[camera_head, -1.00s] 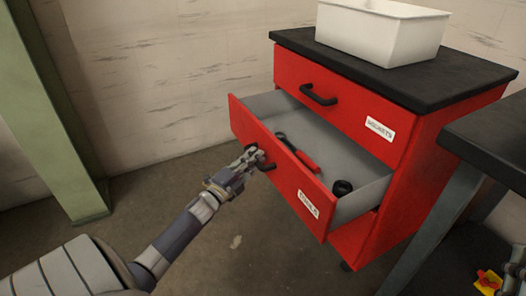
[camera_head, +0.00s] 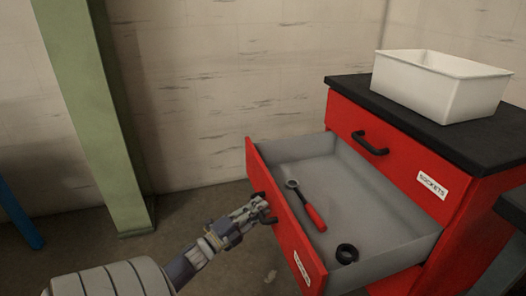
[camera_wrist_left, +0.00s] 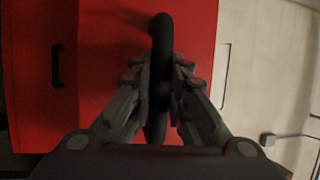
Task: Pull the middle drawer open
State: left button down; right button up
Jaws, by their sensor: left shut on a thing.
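The middle drawer (camera_head: 283,226) of the red cabinet stands well open, its red front pulled far out from the body. Inside its grey tray lie a red-handled ratchet wrench (camera_head: 306,206) and a black ring (camera_head: 347,254). My left gripper (camera_head: 262,211) is shut on the black drawer handle (camera_wrist_left: 160,80), which runs upright between the fingers in the left wrist view. Part of the handle is hidden by the fingers. The top drawer (camera_head: 385,148), labelled SOCKETS, is shut. My right gripper is not in view.
A white bin (camera_head: 440,88) stands on the black cabinet top (camera_head: 350,93). A dark bench corner (camera_head: 512,207) is at the right edge. A green post (camera_head: 95,110) stands by the wall at left. The floor left of the drawer is clear.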

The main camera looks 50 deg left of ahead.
pick_arm(q)
jog(key=shift+f, duration=0.1)
jog(key=c, duration=1.8)
grip_release()
jog(key=shift+s, duration=0.1)
jog(key=s+f, duration=0.2)
jog(key=s, duration=0.9)
jog(key=shift+s, duration=0.35)
